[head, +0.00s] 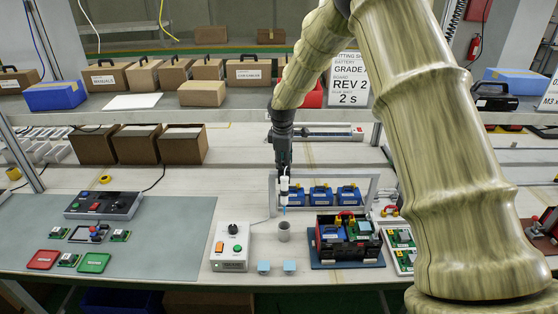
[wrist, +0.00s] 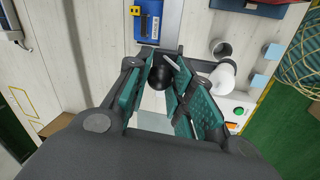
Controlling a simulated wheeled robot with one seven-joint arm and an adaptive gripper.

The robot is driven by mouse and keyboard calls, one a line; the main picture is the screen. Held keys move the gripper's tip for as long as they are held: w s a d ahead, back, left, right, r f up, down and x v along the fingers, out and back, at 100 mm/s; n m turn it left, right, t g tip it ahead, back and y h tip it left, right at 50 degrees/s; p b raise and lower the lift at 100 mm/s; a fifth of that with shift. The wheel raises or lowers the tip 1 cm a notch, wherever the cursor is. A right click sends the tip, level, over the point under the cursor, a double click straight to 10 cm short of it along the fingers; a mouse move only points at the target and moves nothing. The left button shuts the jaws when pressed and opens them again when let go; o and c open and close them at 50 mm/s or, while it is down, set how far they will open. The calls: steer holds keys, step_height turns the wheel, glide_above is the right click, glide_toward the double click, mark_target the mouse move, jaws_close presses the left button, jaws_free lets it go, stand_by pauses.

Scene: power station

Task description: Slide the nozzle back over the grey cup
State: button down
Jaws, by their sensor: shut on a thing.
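The white nozzle (head: 285,187) with a blue tip hangs just below my gripper (head: 284,165), in front of the leftmost blue battery. The grey cup (head: 284,231) stands open on the bench, nearer than the nozzle. In the head view the tip looks a little above and behind the cup. In the wrist view my gripper (wrist: 163,88) has its teal fingers on either side of a round black knob (wrist: 160,76). The nozzle's white body (wrist: 219,78) is right of the fingers, next to the cup (wrist: 220,48). The fingers' exact contact is partly hidden.
A grey rail frame (head: 330,177) surrounds several blue batteries (head: 320,196). A control box (head: 231,246) stands left of the cup and a black battery tray (head: 348,238) right. Two small light-blue blocks (head: 289,265) lie in front. A green-grey mat (head: 180,215) covers the left bench.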

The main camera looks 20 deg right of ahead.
steer(key=shift+w+a+r, duration=0.1)
steer(key=shift+w+a, duration=0.05)
steer(key=c, duration=1.4)
jaws_free()
steer(key=shift+o, duration=1)
steer(key=shift+a, duration=0.2)
steer(key=shift+d, duration=0.1)
steer(key=shift+d, duration=0.15)
step_height(320, 180, up, 12)
steer(key=s+a, duration=0.1)
steer(key=s, duration=0.1)
steer(key=shift+a, duration=0.25)
